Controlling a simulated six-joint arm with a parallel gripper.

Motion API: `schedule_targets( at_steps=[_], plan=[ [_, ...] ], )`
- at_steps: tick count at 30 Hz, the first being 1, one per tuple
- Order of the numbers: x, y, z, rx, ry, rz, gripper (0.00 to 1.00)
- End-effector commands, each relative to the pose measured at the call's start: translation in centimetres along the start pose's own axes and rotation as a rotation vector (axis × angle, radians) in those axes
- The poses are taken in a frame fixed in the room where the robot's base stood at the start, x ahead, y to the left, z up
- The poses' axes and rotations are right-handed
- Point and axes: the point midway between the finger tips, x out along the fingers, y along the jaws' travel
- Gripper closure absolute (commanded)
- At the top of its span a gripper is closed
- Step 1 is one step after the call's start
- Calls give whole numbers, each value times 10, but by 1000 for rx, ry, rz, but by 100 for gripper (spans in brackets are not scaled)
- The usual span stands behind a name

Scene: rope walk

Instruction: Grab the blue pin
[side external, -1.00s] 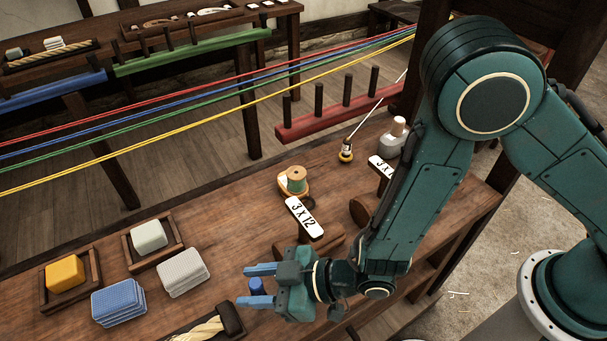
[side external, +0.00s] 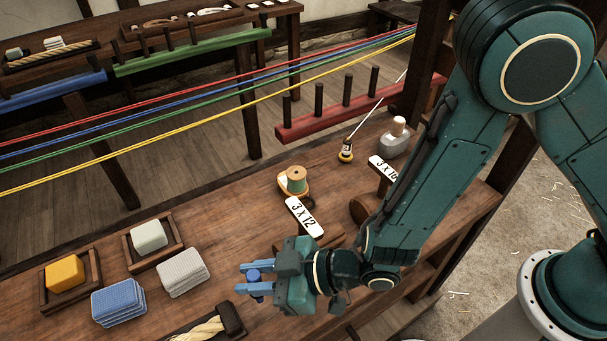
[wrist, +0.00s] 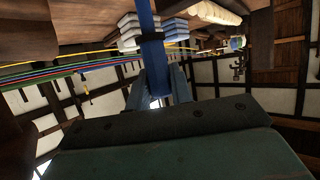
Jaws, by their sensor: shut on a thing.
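The blue pin (side external: 254,275) is upright between the two blue fingers of my gripper (side external: 256,279) in the side view. I cannot tell whether the pin still touches the bench.
A rope piece with a dark block (side external: 231,320) lies just in front of the gripper. Blue cloths (side external: 118,302) and grey cloths (side external: 183,272) lie to the left. A "3 x 12" sign (side external: 304,217) and a green spool (side external: 294,180) stand behind. Coloured ropes (side external: 200,105) stretch across the back.

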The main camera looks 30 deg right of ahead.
Motion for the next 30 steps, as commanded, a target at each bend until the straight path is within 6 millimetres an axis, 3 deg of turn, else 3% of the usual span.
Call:
schedule_targets(
  at_steps=[21, 30],
  plan=[
    [-43, 0, -106, 0, 5, 0, 100],
    [-58, 0, -142, 0, 4, 0, 100]
  ],
)
